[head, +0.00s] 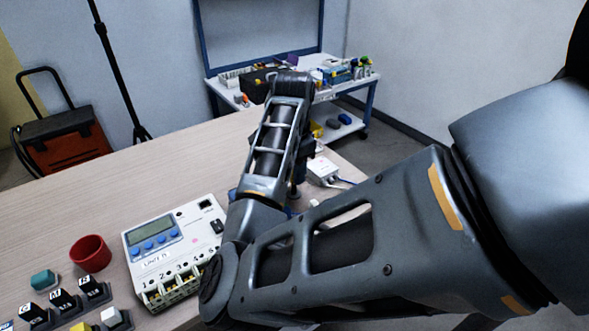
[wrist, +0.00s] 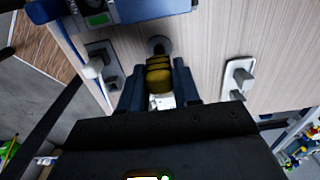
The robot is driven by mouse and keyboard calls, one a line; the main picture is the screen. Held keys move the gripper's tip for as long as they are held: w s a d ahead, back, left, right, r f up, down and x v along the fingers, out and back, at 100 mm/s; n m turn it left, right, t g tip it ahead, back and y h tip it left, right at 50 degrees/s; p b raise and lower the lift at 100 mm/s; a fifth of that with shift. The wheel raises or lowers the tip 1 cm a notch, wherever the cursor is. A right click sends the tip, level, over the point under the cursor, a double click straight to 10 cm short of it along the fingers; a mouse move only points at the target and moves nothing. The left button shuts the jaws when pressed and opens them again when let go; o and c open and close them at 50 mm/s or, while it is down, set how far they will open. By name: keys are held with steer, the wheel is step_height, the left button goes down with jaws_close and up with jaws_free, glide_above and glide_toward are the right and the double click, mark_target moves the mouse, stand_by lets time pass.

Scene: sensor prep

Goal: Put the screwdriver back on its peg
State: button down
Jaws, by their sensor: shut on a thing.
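In the wrist view my gripper (wrist: 157,82) is shut on a yellow-and-dark banded piece (wrist: 158,72), which looks like the screwdriver's handle. It sits between the two blue-grey fingers. A small round grey part (wrist: 158,45) shows just past the banded piece, over the wooden table; I cannot tell whether it is the peg or whether the two touch. The rest of the screwdriver is hidden. In the head view my arm hides the gripper and most of the held thing.
The wrist view shows a blue device (wrist: 150,8), a grey plate with a white part (wrist: 95,68) and a white fixture (wrist: 238,75). In the head view, a white numbered device (head: 170,245), a red cup (head: 90,253) and several small blocks stand at the left. A bench (head: 345,105) stands behind.

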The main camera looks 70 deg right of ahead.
steer(key=c, duration=0.6)
jaws_free()
steer(key=shift+o, duration=0.2)
steer(key=shift+r, duration=0.1)
steer(key=shift+r+p, duration=3.35)
steer(key=shift+r, duration=0.05)
steer(key=shift+s+d, duration=0.1)
